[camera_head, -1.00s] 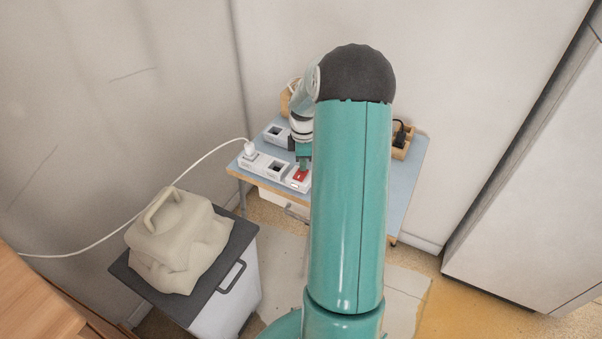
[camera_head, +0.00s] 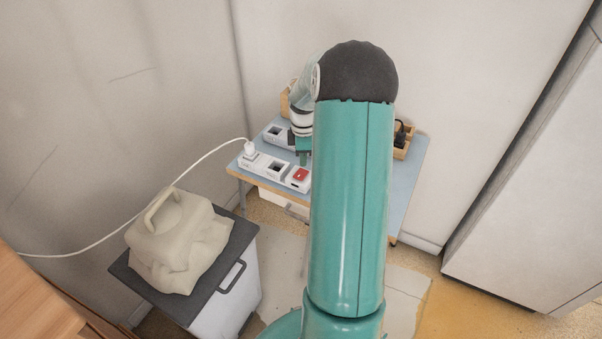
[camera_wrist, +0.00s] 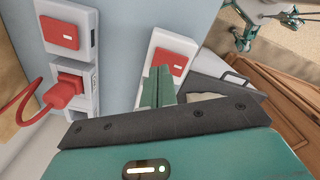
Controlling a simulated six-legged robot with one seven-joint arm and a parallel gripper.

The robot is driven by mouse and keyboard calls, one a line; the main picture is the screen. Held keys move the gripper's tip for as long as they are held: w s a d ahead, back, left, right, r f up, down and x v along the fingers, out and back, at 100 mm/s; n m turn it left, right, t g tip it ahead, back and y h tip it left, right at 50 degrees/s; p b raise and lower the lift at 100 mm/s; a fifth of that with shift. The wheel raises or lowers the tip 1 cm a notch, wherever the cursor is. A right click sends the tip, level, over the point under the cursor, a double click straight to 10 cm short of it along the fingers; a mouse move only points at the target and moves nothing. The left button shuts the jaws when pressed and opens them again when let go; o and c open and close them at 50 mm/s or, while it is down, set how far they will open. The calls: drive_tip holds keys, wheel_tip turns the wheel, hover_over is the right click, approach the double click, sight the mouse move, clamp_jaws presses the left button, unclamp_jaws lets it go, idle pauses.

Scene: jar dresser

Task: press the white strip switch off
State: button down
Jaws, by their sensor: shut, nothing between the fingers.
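A white power strip (camera_head: 274,171) lies along the front edge of the blue-topped table, with a white plug (camera_head: 249,149) at its left end and a red rocker switch (camera_head: 300,174) at its right end. The red switch also shows in the wrist view (camera_wrist: 168,60). My gripper (camera_head: 304,161) is shut and empty, pointing down. In the head view its tips appear just behind and above the red switch, apart from it. In the wrist view the fingers (camera_wrist: 157,80) overlap the switch's lower edge. Which way the rocker is tilted I cannot tell.
A second strip (camera_head: 275,132) lies behind; the wrist view shows a strip with its own red switch (camera_wrist: 62,35) and a red plug (camera_wrist: 68,90). A wooden box (camera_head: 402,143) holds a black plug at right. A beige draped object (camera_head: 175,240) sits on a bin at front left.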

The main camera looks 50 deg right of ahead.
sight(303, 171)
drive_tip(key=shift+r, duration=2.15)
drive_tip(key=s+a+r+m+t+h, duration=0.1)
drive_tip(key=a+r+m, duration=0.1)
drive_tip(key=a+r, duration=0.7)
drive_tip(key=s+a+r+m+t+h, duration=0.15)
drive_tip(key=a+r, duration=0.45)
drive_tip(key=a, duration=0.6)
drive_tip(key=s+a+r+m+t+y, duration=0.2)
drive_tip(key=s+a+m, duration=0.4)
drive_tip(key=s+a, duration=0.7)
drive_tip(key=a+r+t, duration=0.1)
drive_tip(key=a, duration=0.2)
drive_tip(key=shift+a, duration=0.15)
